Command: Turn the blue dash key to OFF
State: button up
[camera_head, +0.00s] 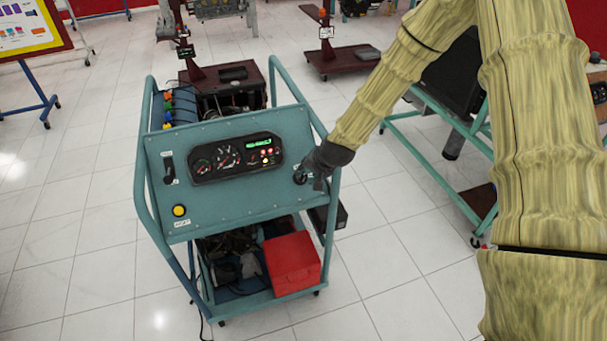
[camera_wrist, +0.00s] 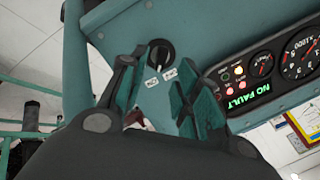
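The dash key (camera_wrist: 159,53) is a black round switch with a raised grip, on the teal dash panel (camera_head: 230,198) of an engine trainer cart. Its body looks black, not blue. Two small white labels (camera_wrist: 160,79) sit beside it; I cannot read them surely. In the head view the key (camera_head: 300,178) is at the panel's right end, partly covered by my gripper (camera_head: 318,178). In the wrist view my gripper (camera_wrist: 160,88) is open, its two fingers apart with nothing between them. The key shows beyond the fingertips, between their lines; I see no contact.
An instrument cluster (camera_head: 237,157) with a green display reading NO FAULT lies left of the key. A black lever (camera_head: 168,168) and yellow button (camera_head: 179,210) are at the panel's left. Teal rails (camera_head: 331,180) flank the panel. A red box (camera_head: 292,263) sits below.

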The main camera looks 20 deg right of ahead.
aim_at(304, 175)
jog(key=shift+p+x, duration=0.9)
jog(key=shift+x, duration=1.95)
grip_shut()
